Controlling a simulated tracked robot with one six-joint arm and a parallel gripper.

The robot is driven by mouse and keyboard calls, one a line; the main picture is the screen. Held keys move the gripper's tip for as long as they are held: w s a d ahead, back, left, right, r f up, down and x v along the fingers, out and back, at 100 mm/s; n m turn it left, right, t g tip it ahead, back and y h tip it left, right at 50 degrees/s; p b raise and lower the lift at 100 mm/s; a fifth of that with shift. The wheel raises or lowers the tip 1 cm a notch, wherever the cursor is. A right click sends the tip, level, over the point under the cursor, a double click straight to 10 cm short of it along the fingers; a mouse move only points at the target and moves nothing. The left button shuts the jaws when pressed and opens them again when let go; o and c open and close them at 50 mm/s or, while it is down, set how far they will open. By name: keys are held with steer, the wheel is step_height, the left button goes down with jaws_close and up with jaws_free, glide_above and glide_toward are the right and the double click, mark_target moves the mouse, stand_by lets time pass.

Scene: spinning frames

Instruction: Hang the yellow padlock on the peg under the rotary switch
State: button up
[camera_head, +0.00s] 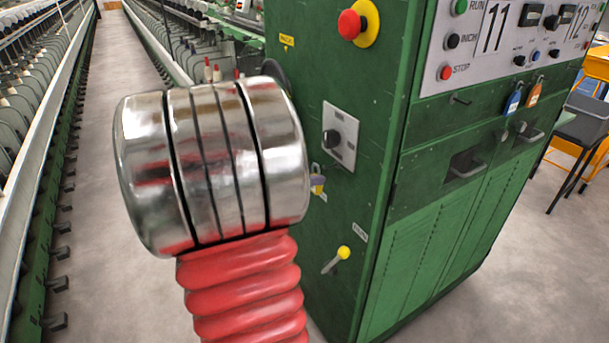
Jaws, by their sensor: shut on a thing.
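The rotary switch (333,139) is a black knob on a light plate on the green cabinet's left-hand face. Just below it, at the right edge of my silver and red arm, a small part of the yellow padlock (316,188) shows. A greyish tip of my gripper (319,181) lies across the yellow. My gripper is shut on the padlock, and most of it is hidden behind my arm. The peg cannot be made out, and I cannot tell whether the padlock touches it.
The green cabinet (430,240) fills the right. A yellow-knobbed lever (343,253) sticks out lower on the same face. A red emergency button (350,24) is above. Blue (513,102) and orange (534,94) padlocks hang on the front. Open floor (115,150) lies left.

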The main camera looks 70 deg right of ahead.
steer(key=shift+s+d+f, duration=0.15)
steer(key=shift+s+d, duration=1.05)
steer(key=shift+d, duration=0.15)
steer(key=shift+s+d+f, duration=0.4)
steer(key=shift+d+f, duration=0.05)
steer(key=shift+f, duration=0.1)
steer(key=o, duration=1.1)
steer(key=shift+o, duration=0.2)
